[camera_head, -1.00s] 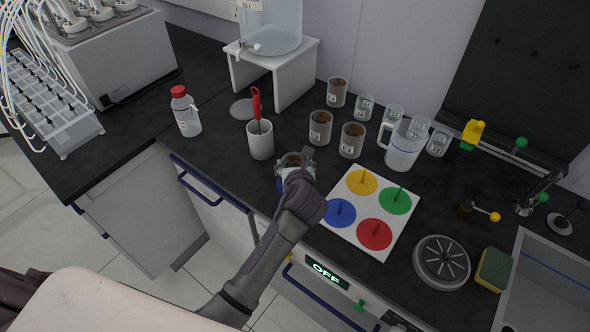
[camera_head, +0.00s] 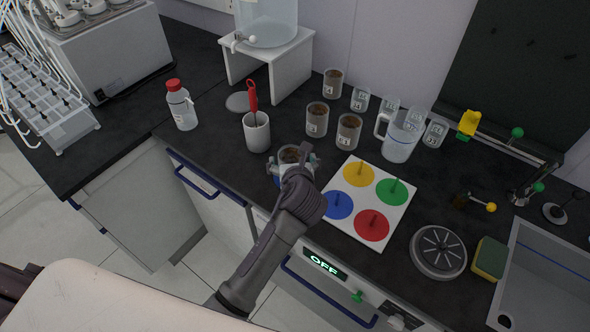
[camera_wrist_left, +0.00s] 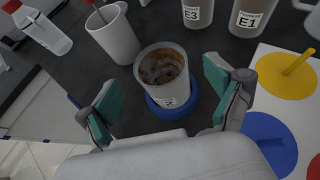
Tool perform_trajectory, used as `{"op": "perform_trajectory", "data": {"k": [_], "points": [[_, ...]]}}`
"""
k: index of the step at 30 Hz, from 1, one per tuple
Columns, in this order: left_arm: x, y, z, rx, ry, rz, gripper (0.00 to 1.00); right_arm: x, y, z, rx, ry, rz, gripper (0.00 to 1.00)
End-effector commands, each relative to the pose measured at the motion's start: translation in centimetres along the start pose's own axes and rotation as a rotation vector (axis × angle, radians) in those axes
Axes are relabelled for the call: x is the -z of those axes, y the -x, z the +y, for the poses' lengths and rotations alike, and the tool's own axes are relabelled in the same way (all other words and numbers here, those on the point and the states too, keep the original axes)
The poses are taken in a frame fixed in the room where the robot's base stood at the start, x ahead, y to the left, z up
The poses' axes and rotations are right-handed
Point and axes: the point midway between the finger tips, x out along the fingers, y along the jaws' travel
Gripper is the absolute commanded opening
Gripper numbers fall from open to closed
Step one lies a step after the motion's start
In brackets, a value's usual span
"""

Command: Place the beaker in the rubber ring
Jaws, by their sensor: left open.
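A beaker (camera_wrist_left: 162,75) with brown contents and a white label stands in the middle of the left wrist view. Its base sits within a blue rubber ring (camera_wrist_left: 187,106) on the dark worktop; the far part of the ring is hidden. In the head view, the beaker (camera_head: 290,154) is near the worktop's front edge, partly covered by my left gripper (camera_head: 294,164). My left gripper also shows in the left wrist view (camera_wrist_left: 160,98), open, with one green-padded finger on each side of the beaker and visible gaps between. My right gripper is not in view.
A white board (camera_head: 368,203) with coloured discs and pegs lies close right of the beaker. A white cup (camera_head: 257,134) with a red-handled tool and a red-capped bottle (camera_head: 181,105) stand left. Several other beakers (camera_head: 317,119) and a jug (camera_head: 402,138) stand behind.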

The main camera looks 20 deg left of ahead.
Motion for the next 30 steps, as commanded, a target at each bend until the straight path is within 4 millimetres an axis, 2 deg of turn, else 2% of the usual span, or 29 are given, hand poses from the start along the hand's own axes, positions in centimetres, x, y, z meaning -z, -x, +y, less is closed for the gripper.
{"op": "perform_trajectory", "data": {"k": [6,12,18,30], "points": [[0.1,4.9,0.0,0.001,0.001,0.000,0.92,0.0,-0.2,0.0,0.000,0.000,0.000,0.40],[0.0,8.1,0.0,0.001,0.001,0.000,0.92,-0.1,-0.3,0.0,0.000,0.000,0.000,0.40],[0.0,9.3,0.0,-0.001,0.001,0.000,0.92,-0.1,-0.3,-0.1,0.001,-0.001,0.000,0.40],[0.0,9.3,0.0,-0.001,0.001,0.000,0.92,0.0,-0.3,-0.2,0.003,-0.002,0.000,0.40]]}}
